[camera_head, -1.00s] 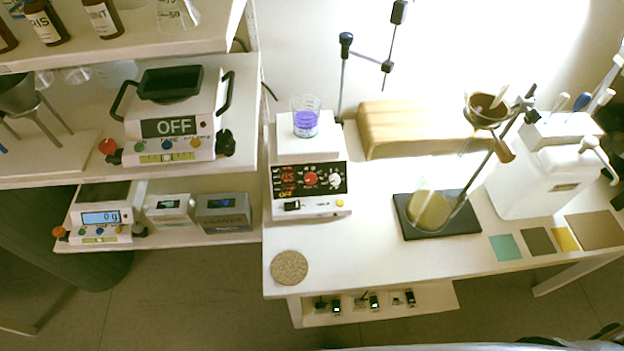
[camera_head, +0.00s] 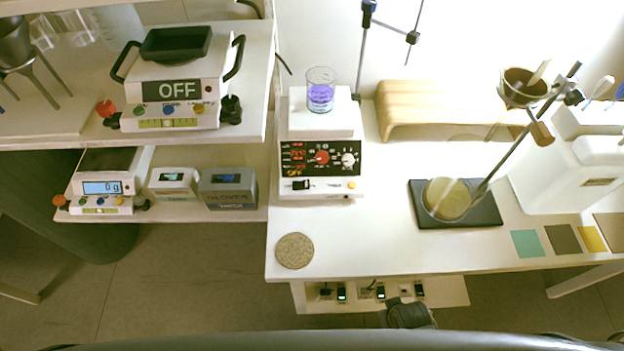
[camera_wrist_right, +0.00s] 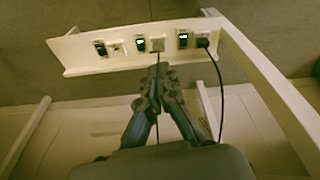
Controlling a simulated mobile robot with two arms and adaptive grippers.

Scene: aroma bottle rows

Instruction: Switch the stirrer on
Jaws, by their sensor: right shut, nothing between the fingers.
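The stirrer (camera_head: 318,189) is a white unit on the table with a dark front panel, red characters, a red knob and a white knob. A black rocker switch sits low on its front. A beaker of purple liquid (camera_head: 320,97) stands on its top plate. My right gripper (camera_wrist_right: 157,98) is shut and empty, pointing at a socket strip (camera_wrist_right: 85,49) under the table edge. In the head view only a dark part of it (camera_head: 408,314) shows below that strip. My left gripper is not in view.
The strip holds several switches, including one with a green light (camera_wrist_right: 141,45) beside a plug (camera_wrist_right: 156,45). Cables hang from the plugs. Table legs flank the area. A round cork mat (camera_head: 295,251) lies on the table's front left. A balance reading OFF (camera_head: 180,115) stands on the left shelf.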

